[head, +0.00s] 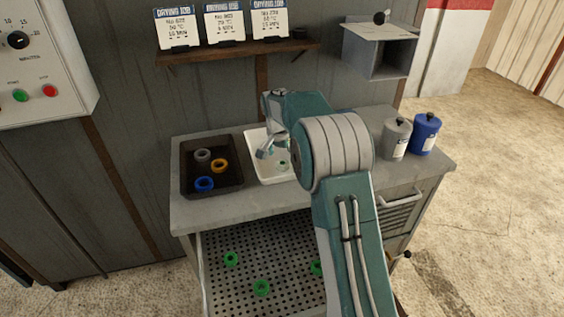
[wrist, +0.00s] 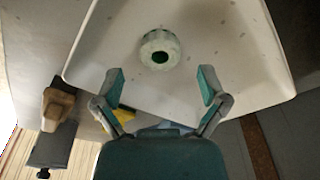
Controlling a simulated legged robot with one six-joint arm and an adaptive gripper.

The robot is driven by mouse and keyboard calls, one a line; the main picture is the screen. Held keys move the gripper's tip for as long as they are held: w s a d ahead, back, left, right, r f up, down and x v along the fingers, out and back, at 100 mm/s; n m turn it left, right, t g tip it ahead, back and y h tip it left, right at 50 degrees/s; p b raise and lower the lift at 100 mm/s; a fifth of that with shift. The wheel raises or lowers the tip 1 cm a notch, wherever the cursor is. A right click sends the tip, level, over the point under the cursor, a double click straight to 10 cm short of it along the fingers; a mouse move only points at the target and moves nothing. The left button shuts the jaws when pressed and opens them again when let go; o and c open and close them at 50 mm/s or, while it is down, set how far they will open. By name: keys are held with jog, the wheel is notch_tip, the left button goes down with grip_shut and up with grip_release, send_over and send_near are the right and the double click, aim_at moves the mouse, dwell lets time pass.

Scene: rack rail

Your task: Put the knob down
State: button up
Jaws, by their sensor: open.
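A pale, ring-shaped knob (wrist: 160,48) with a dark green centre rests in a white tray (wrist: 105,35) in the wrist view. In the head view a small greenish part of the knob (head: 283,164) shows in the white tray (head: 268,178), partly hidden by my arm. My gripper (wrist: 162,85) is open and empty, with its two fingers spread to either side below the knob in the picture, apart from it. In the head view my gripper (head: 266,151) is over the white tray.
Green rings lie on a perforated drawer (head: 218,287) below. Grey (head: 396,140) and blue (head: 426,134) canisters stand at the right. A shelf (head: 236,53) with cards hangs behind.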

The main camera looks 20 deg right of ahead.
aim_at(280, 172)
jog(key=s+a+r+n+t, duration=0.1)
jog(key=s+r, duration=0.3)
jog(key=r, duration=0.4)
jog(key=s+a+r+n, duration=0.1)
jog(key=s+r, duration=0.3)
jog(key=r, duration=0.4)
jog(key=s+a+r+n+t, duration=0.1)
jog(key=s+r, duration=0.1)
jog(key=s, duration=0.4)
jog(key=s+a+r+n, duration=0.1)
jog(key=s+r+n, duration=0.1)
jog(key=s, duration=0.4)
jog(key=s+f+n+t, duration=0.1)
jog(key=s+f+n, duration=0.1)
jog(key=s, duration=0.8)
jog(key=s+a+f+n+t+y, duration=0.1)
jog(key=s+f+n, duration=0.1)
jog(key=s, duration=0.8)
jog(key=shift+a+f, duration=0.15)
jog(key=shift+f, duration=0.65)
